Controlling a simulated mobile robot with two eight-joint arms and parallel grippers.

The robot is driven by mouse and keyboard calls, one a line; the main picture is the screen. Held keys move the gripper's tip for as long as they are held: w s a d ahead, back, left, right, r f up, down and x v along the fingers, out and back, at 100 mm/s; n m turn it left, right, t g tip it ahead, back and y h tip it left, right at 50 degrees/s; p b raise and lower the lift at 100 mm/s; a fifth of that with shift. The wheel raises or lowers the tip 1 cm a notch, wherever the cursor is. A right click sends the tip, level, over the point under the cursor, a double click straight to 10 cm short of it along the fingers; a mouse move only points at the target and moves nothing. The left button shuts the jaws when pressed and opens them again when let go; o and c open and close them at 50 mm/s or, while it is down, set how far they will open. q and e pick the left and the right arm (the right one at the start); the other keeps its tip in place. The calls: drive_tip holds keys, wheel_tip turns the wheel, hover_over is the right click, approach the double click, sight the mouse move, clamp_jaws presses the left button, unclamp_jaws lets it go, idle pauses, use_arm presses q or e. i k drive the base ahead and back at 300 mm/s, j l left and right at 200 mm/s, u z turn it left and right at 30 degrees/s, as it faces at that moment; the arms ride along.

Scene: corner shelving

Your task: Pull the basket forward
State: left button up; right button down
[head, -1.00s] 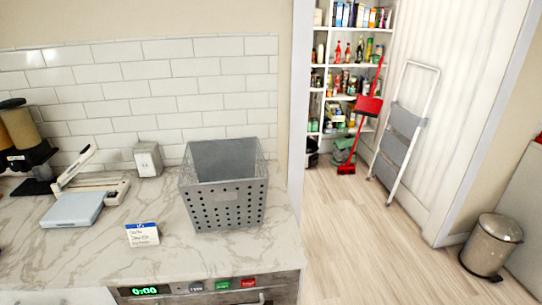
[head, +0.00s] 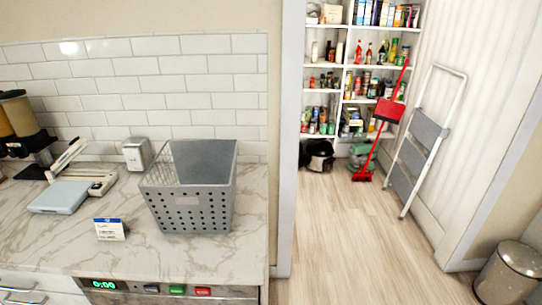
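A grey perforated basket (head: 190,210) stands upright on the marble-patterned counter in the head view, near the counter's right end. Its open top faces up and it looks empty. A small label plate is on its front wall. Neither of my grippers shows in the head view, so nothing is seen touching the basket.
The counter (head: 60,235) holds a small white card (head: 110,229), a blue-grey scale (head: 58,197), a metal dispenser (head: 137,154) and cereal dispensers (head: 22,125). Right of the counter is open wood floor (head: 340,240), with a step ladder (head: 418,140), red broom (head: 385,115) and trash bin (head: 510,272).

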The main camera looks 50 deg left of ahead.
sight(202, 202)
drive_tip(key=i+l+u, duration=0.25)
drive_tip(key=i, duration=0.3)
drive_tip(key=i+l+u, duration=0.25)
drive_tip(key=i+l, duration=0.15)
drive_tip(key=i, duration=0.15)
drive_tip(key=i+u, duration=0.15)
drive_tip(key=u, duration=0.25)
drive_tip(key=i+u, duration=0.1)
drive_tip(key=u, duration=0.35)
drive_tip(key=i+l+u, duration=0.1)
drive_tip(key=u, duration=0.3)
drive_tip(key=i+l+u, duration=0.15)
drive_tip(key=u, duration=0.3)
drive_tip(key=i+l+u, duration=0.1)
drive_tip(key=u, duration=0.4)
drive_tip(key=i+l+u, duration=0.2)
drive_tip(key=u, duration=0.25)
drive_tip(key=i+l+u, duration=0.1)
drive_tip(key=l+u, duration=0.15)
drive_tip(key=u, duration=0.25)
